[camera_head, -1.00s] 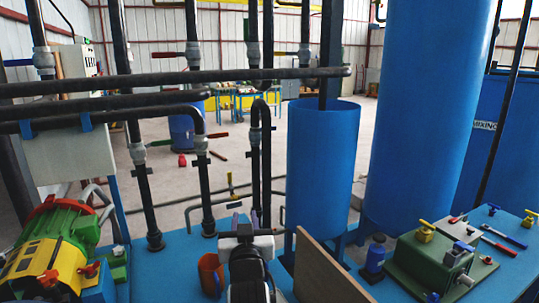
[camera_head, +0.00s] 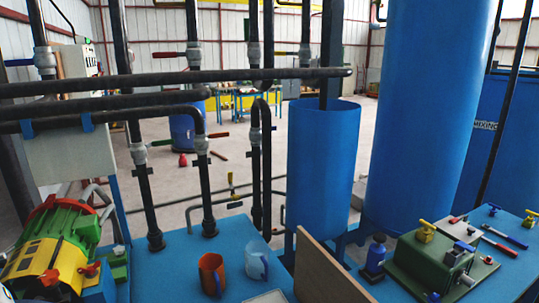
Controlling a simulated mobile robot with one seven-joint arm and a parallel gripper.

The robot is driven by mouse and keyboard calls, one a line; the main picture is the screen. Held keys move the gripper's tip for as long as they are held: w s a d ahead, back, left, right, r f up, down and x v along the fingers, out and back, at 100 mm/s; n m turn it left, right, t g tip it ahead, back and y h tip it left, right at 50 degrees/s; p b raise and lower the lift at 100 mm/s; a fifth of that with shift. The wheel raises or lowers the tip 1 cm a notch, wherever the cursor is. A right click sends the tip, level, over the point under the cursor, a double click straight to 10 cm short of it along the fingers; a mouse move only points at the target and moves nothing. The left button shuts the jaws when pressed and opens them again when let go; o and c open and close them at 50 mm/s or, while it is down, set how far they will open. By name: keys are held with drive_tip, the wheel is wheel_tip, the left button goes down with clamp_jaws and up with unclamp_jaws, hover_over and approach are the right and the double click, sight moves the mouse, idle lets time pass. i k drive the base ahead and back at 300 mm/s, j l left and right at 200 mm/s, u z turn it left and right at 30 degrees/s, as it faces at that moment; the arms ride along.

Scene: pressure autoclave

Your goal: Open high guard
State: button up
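I cannot tell which part in view is the high guard. A tan upright board (camera_head: 325,270) stands at the bottom centre on the blue worktop. A green box (camera_head: 432,262) with yellow and blue handles stands to its right. A green and yellow motor-like machine (camera_head: 50,250) with red parts stands at the lower left. My gripper is not in view.
An orange mug (camera_head: 211,274) and a bluish mug (camera_head: 257,263) stand on the blue worktop (camera_head: 178,262). Black pipes (camera_head: 180,78) cross in front at mid-height. A blue open-topped cylinder (camera_head: 322,165) and a larger blue tank (camera_head: 425,110) stand behind the board.

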sight(33, 258)
drive_tip(key=i+j+u, duration=0.1)
drive_tip(key=u, duration=0.35)
drive_tip(key=i+u, duration=0.2)
drive_tip(key=u, duration=0.2)
